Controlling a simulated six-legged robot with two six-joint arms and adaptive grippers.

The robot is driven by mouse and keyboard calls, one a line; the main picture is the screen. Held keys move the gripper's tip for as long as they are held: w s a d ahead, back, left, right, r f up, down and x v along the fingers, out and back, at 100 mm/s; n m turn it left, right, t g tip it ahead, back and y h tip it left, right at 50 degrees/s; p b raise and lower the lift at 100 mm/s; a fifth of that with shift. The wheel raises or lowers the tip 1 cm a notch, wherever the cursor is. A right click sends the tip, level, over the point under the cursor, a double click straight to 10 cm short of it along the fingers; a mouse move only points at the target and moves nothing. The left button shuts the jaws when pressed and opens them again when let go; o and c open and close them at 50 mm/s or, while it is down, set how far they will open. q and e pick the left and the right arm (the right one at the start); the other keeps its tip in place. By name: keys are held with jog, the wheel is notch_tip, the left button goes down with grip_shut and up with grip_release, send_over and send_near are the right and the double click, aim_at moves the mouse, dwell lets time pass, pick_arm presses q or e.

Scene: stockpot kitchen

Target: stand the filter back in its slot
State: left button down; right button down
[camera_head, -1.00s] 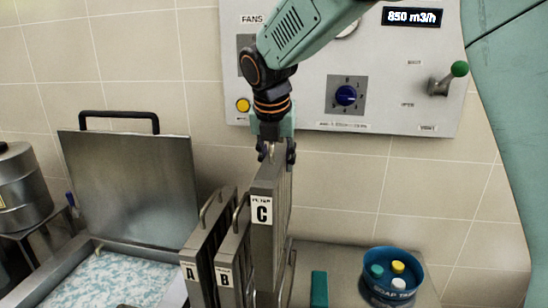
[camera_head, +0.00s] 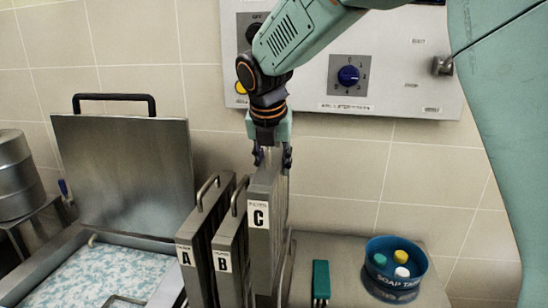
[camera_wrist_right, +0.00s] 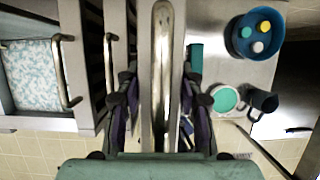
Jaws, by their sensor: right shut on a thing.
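Filter C (camera_head: 259,240) is a grey upright panel with a white label. It stands to the right of filter B (camera_head: 223,265) and filter A (camera_head: 187,265), with its label higher than theirs. My right gripper (camera_head: 272,158) is above filter C and shut on its handle. In the right wrist view, the handle (camera_wrist_right: 162,60) runs between the fingers of my right gripper (camera_wrist_right: 160,112). The slot and the bottom of filter C are hidden; I cannot tell how far in it sits. My left gripper is not in view.
A control panel (camera_head: 400,75) is on the wall behind.

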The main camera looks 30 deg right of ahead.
jog(key=shift+w+f, duration=0.1)
jog(key=shift+f, duration=0.2)
notch_tip(320, 180, down, 9)
jog(key=b, duration=0.2)
jog(key=shift+s+d+f, duration=0.15)
jog(key=shift+s, duration=0.05)
dwell(0.5)
jog(key=shift+w+f, duration=0.1)
jog(key=shift+f, duration=0.15)
dwell(0.5)
jog(key=shift+f, duration=0.6)
dwell(0.4)
